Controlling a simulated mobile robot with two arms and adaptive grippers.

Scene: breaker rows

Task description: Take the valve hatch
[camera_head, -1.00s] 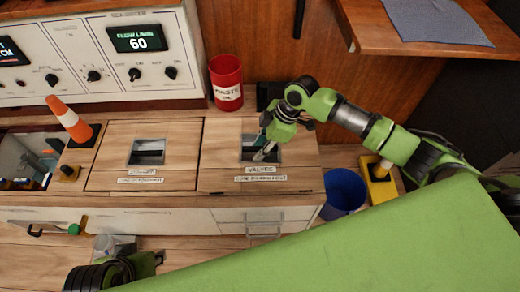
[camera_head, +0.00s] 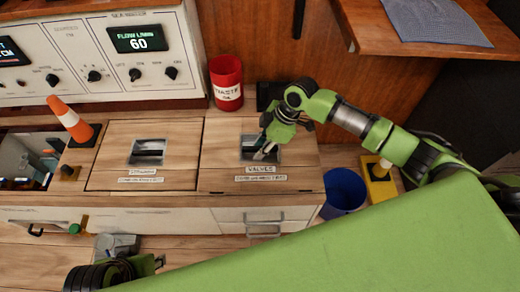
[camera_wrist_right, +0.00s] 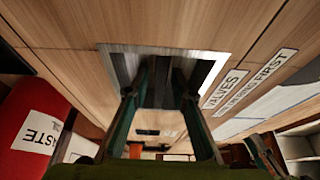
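The valve hatch (camera_head: 225,158) is a closed, flat wooden panel on the counter with a metal-lined recess (camera_head: 247,142) and a "VALVES" label (camera_head: 260,169). My right gripper (camera_head: 265,152) reaches down over this recess, with its fingertips at or in it. The right wrist view shows the two dark green fingers (camera_wrist_right: 160,75) apart, against the metal recess (camera_wrist_right: 200,66); whether they touch its grip is unclear. My left gripper (camera_head: 146,264) shows only partly at the lower left, and its fingers are hard to make out.
A second hatch (camera_head: 115,160) lies to the left, with an orange cone (camera_head: 68,118) beyond it. A red waste can (camera_head: 226,84) stands behind the valve hatch. A blue bin (camera_head: 344,190) and a yellow stand (camera_head: 380,188) are at its right. The control panel (camera_head: 105,58) is behind.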

